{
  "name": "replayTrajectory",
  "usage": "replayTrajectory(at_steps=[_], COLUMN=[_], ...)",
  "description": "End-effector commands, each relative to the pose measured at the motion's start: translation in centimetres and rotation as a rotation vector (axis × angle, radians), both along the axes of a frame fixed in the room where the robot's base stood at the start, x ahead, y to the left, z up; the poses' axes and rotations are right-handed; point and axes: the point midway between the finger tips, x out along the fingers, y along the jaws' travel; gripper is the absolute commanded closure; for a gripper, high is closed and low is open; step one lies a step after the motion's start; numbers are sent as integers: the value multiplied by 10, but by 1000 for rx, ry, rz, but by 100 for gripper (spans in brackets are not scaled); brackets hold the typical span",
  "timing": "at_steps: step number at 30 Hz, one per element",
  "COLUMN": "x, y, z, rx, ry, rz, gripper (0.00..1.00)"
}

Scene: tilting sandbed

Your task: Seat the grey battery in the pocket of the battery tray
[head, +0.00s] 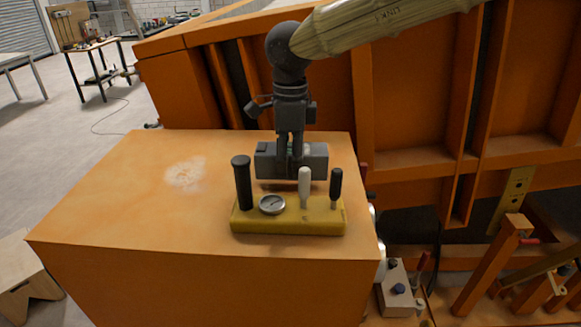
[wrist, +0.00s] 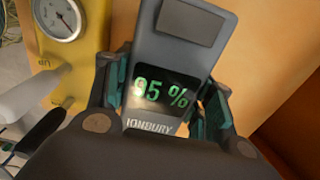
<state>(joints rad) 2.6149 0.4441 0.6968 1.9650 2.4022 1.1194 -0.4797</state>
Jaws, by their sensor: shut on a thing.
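The grey battery (head: 316,162) is a long box lying level over the orange cabinet top, behind the yellow control block. A dark shadow lies under it; I cannot tell whether it touches the surface. My gripper (head: 290,165) points down and is shut across the battery's middle. In the wrist view the battery (wrist: 185,52) sits between the teal-padded fingers of my gripper (wrist: 168,95), with a green "95 %" display and the word "IONBURY" on it. I cannot make out the battery tray or its pocket in either view.
The yellow control block (head: 290,221) with a gauge (head: 272,204), a black handle (head: 242,183) and two smaller levers stands just in front of the battery. The orange cabinet top (head: 110,200) is clear on the left. Orange sandbed framing (head: 410,90) rises behind.

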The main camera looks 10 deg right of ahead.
Motion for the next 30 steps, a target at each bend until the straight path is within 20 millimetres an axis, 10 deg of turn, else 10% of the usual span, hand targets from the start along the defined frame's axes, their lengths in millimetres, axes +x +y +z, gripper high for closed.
replayTrajectory(at_steps=[22,23,30], x=[0,0,0], y=[0,0,0], z=[-31,-32,-32], rx=[0,-1,-1], ry=[-1,1,1], rz=[0,0,0], gripper=[100,41,25])
